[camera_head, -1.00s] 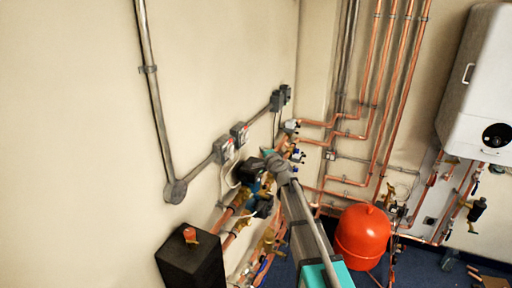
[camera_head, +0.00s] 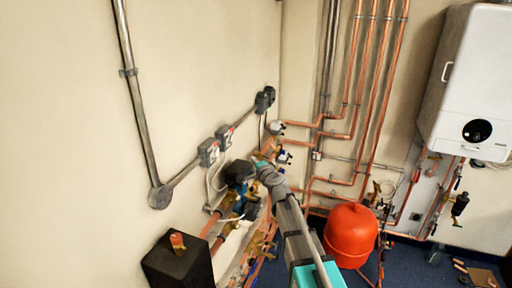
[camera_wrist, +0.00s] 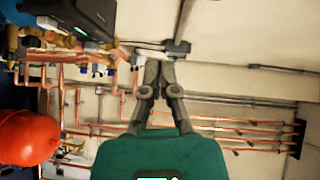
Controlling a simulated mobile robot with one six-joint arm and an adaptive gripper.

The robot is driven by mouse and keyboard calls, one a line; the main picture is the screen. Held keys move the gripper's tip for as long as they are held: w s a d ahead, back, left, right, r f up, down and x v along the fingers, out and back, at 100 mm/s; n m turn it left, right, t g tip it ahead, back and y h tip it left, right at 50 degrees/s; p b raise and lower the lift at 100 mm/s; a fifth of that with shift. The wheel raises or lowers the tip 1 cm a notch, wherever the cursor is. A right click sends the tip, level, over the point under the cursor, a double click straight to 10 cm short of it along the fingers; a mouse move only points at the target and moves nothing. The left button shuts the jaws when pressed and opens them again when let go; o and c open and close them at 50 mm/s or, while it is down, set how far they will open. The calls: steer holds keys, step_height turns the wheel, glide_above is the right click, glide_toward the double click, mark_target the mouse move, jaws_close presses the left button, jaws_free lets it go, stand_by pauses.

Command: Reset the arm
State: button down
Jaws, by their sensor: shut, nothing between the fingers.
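My gripper (camera_wrist: 158,72) shows in the wrist view with its two dark fingers close together at the tips and nothing between them. Behind the fingertips, a grey wall box (camera_wrist: 177,46) on the cream wall appears, apart from them as far as I can tell. In the head view my arm (camera_head: 300,235) reaches from the lower right toward the copper manifold (camera_head: 228,222), and its far end is beside the dark pump (camera_head: 238,172). The fingers are mostly hidden in that view.
A red expansion vessel (camera_head: 350,235) stands right of my arm. A white boiler (camera_head: 465,85) hangs at the far right. Copper pipes (camera_head: 375,100) run up the back wall. Grey switch boxes (camera_head: 209,152) and a black box (camera_head: 180,262) lie left of my arm.

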steer(key=s+d+f+n+g+h+b, duration=0.1)
steer(key=s+d+f+n+g+b, duration=0.3)
steer(key=s+f, duration=0.45)
steer(key=s+d+f+n+g+b, duration=0.35)
steer(key=s+f+n+g, duration=0.2)
steer(key=f, duration=0.55)
steer(key=s+d+f+n+g+h+b, duration=0.1)
steer(key=s+d+f+g+h+b, duration=0.2)
steer(key=s+d+f, duration=0.2)
steer(key=s+d+f+n+g+h+b, duration=0.1)
steer(key=s+d+f+g+h+b, duration=0.2)
steer(key=s, duration=0.9)
steer(key=shift+d+f, duration=1.6)
steer(key=shift+d, duration=0.85)
steer(key=shift+n, duration=0.25)
